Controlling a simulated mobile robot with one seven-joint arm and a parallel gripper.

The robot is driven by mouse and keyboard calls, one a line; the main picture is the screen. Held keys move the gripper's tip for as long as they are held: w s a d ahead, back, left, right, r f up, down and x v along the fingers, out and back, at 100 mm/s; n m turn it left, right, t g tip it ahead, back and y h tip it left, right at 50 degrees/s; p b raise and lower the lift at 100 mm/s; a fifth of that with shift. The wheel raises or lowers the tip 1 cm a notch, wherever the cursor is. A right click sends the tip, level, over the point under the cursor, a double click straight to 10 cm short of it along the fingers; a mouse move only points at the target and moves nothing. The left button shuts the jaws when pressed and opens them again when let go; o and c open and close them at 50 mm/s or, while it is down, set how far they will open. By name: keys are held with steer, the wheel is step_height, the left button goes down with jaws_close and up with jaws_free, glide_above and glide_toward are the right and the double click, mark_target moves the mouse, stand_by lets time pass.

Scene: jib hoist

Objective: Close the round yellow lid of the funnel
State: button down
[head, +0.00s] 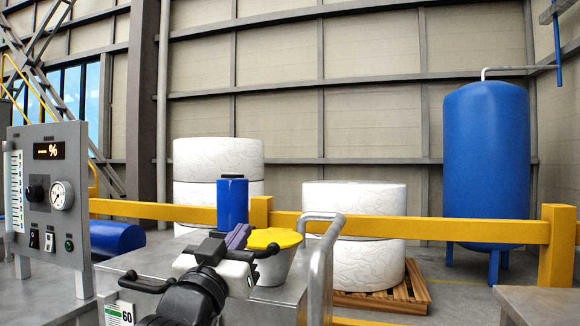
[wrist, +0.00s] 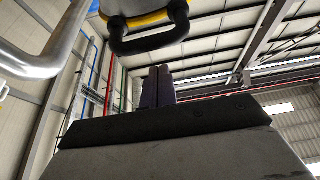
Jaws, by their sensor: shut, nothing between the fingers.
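The round yellow lid (head: 276,238) lies about level across the top of the pale grey funnel (head: 279,267) in the head view. I see no clear gap under it, but part of its near left edge is hidden by my arm. My gripper (head: 238,235), with purple fingers, is shut and empty just left of the lid. I cannot tell whether it touches the lid. In the wrist view my fingers (wrist: 158,84) point up together. A black loop (wrist: 150,32) with yellow beside it is at the top, beyond the fingertips.
A bent grey pipe rail (head: 322,262) stands right of the funnel and shows upper left in the wrist view (wrist: 50,55). A blue cylinder (head: 232,203) stands behind my gripper. A control panel (head: 48,195) is at left. A yellow barrier (head: 400,228) runs behind.

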steer(key=shift+s+f+b, duration=0.2)
steer(key=shift+f+b, duration=0.7)
steer(key=shift+f, duration=0.7)
steer(key=shift+w, duration=0.1)
